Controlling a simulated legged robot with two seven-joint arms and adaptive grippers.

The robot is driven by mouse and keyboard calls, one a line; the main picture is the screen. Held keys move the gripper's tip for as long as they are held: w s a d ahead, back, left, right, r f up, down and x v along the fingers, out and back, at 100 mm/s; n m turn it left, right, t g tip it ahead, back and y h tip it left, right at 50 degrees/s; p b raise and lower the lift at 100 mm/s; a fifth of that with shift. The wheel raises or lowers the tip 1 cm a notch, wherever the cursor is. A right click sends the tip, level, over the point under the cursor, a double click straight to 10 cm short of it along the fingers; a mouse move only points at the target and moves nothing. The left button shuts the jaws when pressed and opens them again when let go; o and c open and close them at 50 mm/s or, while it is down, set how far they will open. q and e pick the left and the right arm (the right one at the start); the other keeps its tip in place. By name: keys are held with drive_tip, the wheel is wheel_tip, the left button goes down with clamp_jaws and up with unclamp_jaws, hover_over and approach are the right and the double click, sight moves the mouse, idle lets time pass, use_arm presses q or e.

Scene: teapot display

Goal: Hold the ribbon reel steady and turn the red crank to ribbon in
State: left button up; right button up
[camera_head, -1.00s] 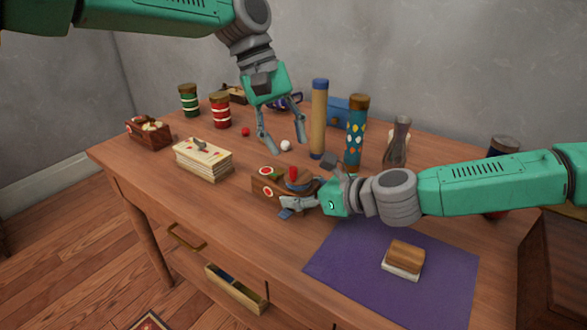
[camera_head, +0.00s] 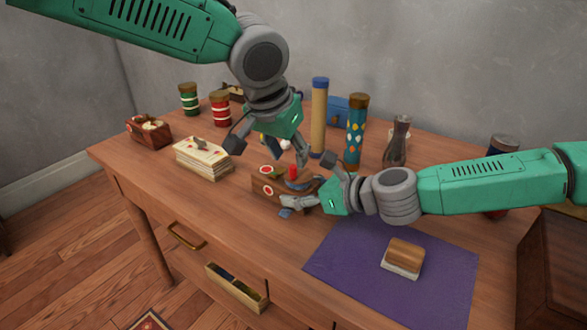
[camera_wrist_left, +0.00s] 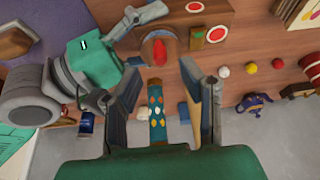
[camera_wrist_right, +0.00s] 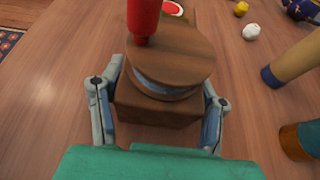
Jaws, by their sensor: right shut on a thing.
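The ribbon reel (camera_head: 264,191) is a small wooden box with red-and-white round marks and a round wooden drum on top. The red crank (camera_head: 292,172) stands up from the drum; it also shows in the right wrist view (camera_wrist_right: 143,20). My right gripper (camera_head: 308,190) is shut on the reel, one finger on each side of the drum (camera_wrist_right: 185,55). My left gripper (camera_head: 268,150) is open and empty, above and behind the reel. In the left wrist view, the red crank (camera_wrist_left: 158,54) is ahead between its spread fingers, apart from them.
A stack of cards (camera_head: 203,161) is left of the reel. A tan tube (camera_head: 319,120), a patterned tube (camera_head: 355,132) and a dark vase (camera_head: 397,142) stand behind. A purple mat (camera_head: 345,269) with a wood-topped block (camera_head: 403,256) is at front right.

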sight(293, 166)
use_arm(q)
drive_tip(key=x, duration=0.5)
drive_tip(key=shift+f, duration=0.1)
clamp_jaws()
drive_tip(key=shift+a+m, duration=0.1)
drive_tip(key=shift+m, duration=0.2)
drive_tip(key=m, duration=0.1)
drive_tip(key=m+g+h, duration=0.1)
drive_tip(key=m, duration=0.1)
drive_tip(key=w+m, duration=0.1)
drive_tip(key=m, duration=0.1)
drive_tip(key=shift+a+g+h, duration=0.3)
drive_tip(key=shift+a+g, duration=0.05)
drive_tip(key=shift+g, duration=0.05)
drive_tip(key=m+g, duration=0.1)
drive_tip(key=m, duration=0.2)
drive_tip(key=w+m+g, duration=0.1)
drive_tip(key=m, duration=0.2)
drive_tip(key=shift+w+a+m, duration=0.1)
drive_tip(key=shift+a+m, duration=0.05)
drive_tip(key=shift+m, duration=0.15)
